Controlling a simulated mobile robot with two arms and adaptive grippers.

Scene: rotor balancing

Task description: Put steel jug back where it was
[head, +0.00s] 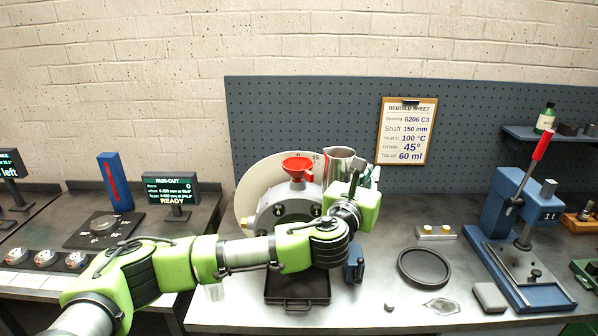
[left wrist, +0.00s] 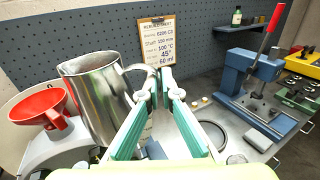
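The steel jug (head: 338,165) stands upright beside the red funnel (head: 298,168) in the head view. My left gripper and wrist hide its lower part. In the left wrist view the jug (left wrist: 94,92) is large at the left, with its handle (left wrist: 147,68) pointing right to the fingertips. My left gripper (left wrist: 161,90) has its green-padded fingers close together at the tips, around the handle's outer bar. The contact is small and partly hidden. Whether the jug's base touches anything is hidden. My right gripper is not in view.
The funnel sits on a grey round housing (head: 270,214) left of the jug. A black tray (head: 298,303) lies in front. To the right are a black ring (head: 424,267) and a blue press with a red lever (head: 541,144). A pegboard (head: 300,115) stands behind.

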